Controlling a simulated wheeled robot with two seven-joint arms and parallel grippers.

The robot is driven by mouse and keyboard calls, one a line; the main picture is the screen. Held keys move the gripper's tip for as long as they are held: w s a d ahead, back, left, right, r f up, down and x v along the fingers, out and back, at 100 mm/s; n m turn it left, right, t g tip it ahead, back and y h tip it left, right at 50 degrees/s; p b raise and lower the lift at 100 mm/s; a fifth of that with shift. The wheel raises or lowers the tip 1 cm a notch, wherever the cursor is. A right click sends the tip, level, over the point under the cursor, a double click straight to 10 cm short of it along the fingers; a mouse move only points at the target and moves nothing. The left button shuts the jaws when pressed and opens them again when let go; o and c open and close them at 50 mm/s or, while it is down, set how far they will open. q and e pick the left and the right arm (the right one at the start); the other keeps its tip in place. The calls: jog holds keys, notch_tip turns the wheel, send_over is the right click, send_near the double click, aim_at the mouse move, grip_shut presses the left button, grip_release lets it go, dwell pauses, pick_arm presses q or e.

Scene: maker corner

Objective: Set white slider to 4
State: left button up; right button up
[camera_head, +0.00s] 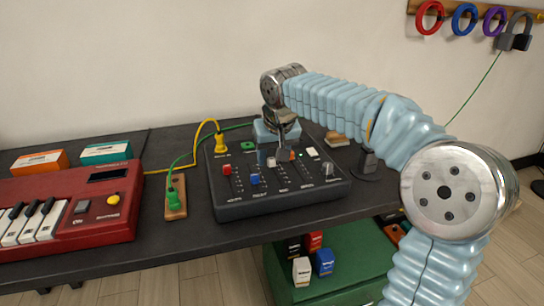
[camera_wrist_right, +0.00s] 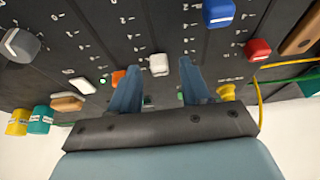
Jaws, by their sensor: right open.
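The black mixer panel (camera_head: 300,199) lies on the dark table. In the right wrist view, the white slider (camera_wrist_right: 158,65) sits toward the far, wall-side end of its track. In that view my right gripper (camera_wrist_right: 158,64) is open, its two blue fingers on either side of the white slider with gaps. I cannot tell how deep the fingertips reach. In the head view my right gripper (camera_head: 277,152) is low over the panel and hides much of that slider. The numbers beside the track are too small to read surely. My left gripper is out of view.
Beside it are the red slider (camera_head: 227,169), blue slider (camera_head: 254,178), orange slider (camera_wrist_right: 118,77) and grey knob (camera_wrist_right: 20,45). A yellow plug (camera_head: 221,144) and its cable stand at the panel's left rear. A red keyboard (camera_head: 100,220) is left.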

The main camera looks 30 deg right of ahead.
jog(key=shift+w+f, duration=0.1)
jog(key=shift+f, duration=0.25)
grip_shut()
